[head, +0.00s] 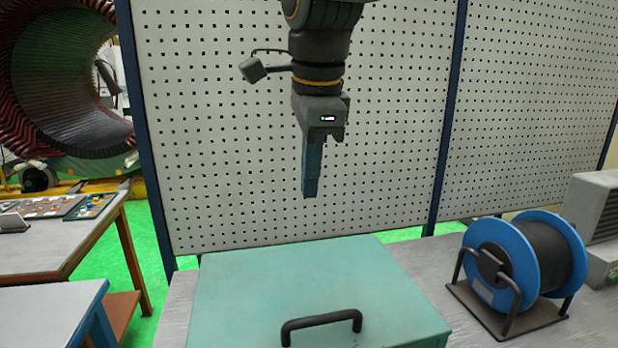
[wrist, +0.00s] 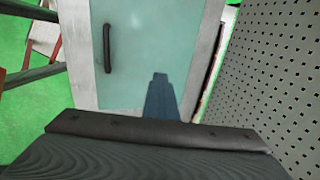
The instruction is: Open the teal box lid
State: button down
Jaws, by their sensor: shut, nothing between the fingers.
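The teal box (head: 300,279) sits on the grey workbench at the bottom middle of the head view, its lid closed flat. A black bar handle (head: 321,322) is fixed near the lid's front edge. The lid also shows in the wrist view (wrist: 150,45), with the handle (wrist: 107,48) at its left. My gripper (head: 311,192) hangs above the far part of the box, pointing down. Its blue-grey fingers are shut with nothing between them, apart from the lid and handle. In the wrist view the fingers (wrist: 160,82) show over the lid.
A blue cable reel (head: 510,262) on a black stand is right of the box, beside a grey unit (head: 597,225). A pegboard panel (head: 220,120) stands behind the bench. Another table (head: 50,250) is at left. The space above the lid is clear.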

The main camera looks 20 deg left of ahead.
jog(key=c, duration=2.4)
grip_release()
jog(key=shift+c, duration=0.2)
jog(key=o, duration=0.7)
jog(key=shift+b+v, duration=0.95)
jog(key=shift+v, duration=2.95)
